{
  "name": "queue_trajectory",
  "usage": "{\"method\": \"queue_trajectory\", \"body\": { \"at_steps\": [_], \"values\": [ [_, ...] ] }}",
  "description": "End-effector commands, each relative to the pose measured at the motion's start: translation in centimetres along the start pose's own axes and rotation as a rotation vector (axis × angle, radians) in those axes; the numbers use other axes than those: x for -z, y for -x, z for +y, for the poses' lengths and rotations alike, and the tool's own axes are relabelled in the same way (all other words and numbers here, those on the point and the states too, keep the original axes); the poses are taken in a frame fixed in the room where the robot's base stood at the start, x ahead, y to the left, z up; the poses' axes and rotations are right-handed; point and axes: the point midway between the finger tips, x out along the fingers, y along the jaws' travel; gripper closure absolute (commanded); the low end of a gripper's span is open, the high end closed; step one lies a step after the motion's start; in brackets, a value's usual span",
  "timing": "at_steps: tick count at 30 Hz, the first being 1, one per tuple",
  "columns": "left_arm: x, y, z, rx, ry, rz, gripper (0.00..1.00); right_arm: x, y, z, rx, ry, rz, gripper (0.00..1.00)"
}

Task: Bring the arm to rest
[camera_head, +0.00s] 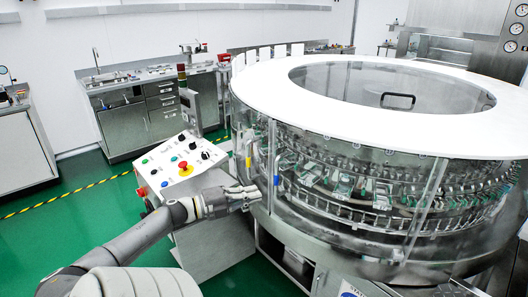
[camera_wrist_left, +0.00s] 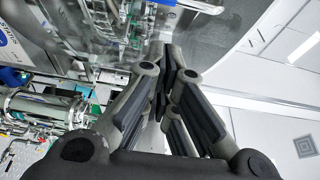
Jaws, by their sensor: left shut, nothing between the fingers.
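My left arm comes in from the lower left in the head view. Its gripper (camera_head: 247,193) is beside the washer's curved clear wall, right of the control panel (camera_head: 184,163). Whether it touches the wall cannot be told. In the left wrist view the fingers of the gripper (camera_wrist_left: 165,70) are closed together with nothing between them. The rotary washer (camera_head: 345,125) has a white ring top and a clear side with racks of small items inside. My right gripper does not show.
The panel carries a red emergency button (camera_head: 183,165) and several other buttons. Steel cabinets with a sink (camera_head: 135,120) line the back wall. Green floor (camera_head: 85,205) with a yellow-black stripe is clear at the left.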

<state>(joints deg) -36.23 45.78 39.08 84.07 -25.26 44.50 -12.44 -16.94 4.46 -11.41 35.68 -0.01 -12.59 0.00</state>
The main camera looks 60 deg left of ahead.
Motion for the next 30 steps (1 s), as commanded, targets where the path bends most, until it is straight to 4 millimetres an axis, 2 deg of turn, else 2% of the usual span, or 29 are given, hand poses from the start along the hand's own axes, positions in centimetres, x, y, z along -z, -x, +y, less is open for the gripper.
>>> {"method": "queue_trajectory", "body": {
  "at_steps": [3,12,14,16,17,20,21,23,24,26,27,30],
  "values": [
    [-0.1,0.8,0.0,-0.001,0.000,0.000,1.00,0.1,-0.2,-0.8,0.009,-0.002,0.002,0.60],
    [-0.2,1.1,0.1,-0.001,0.004,-0.003,1.00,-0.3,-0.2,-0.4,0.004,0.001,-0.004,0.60],
    [-0.5,1.3,1.0,-0.006,0.024,-0.022,1.00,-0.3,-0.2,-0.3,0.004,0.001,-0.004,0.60],
    [-1.1,1.9,3.1,-0.018,0.077,-0.071,1.00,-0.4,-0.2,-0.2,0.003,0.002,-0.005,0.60],
    [-1.4,2.2,4.4,-0.027,0.109,-0.101,1.00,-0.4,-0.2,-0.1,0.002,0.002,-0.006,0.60],
    [-2.2,3.9,10.5,-0.069,0.251,-0.229,1.00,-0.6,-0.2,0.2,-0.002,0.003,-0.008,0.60],
    [-2.3,4.7,13.4,-0.092,0.316,-0.286,1.00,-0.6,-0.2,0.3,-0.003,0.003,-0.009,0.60],
    [-1.9,5.9,17.9,-0.130,0.412,-0.370,1.00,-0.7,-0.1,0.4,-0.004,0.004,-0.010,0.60],
    [-1.4,6.8,20.8,-0.157,0.474,-0.423,1.00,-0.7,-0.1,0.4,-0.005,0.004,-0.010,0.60],
    [-0.3,8.0,25.1,-0.201,0.561,-0.498,1.00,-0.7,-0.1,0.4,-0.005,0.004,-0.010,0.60],
    [0.7,8.9,27.9,-0.233,0.618,-0.545,1.00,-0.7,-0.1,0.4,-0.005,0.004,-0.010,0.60],
    [4.1,10.9,34.6,-0.319,0.749,-0.655,1.00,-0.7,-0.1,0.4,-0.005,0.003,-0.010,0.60]
  ]
}}
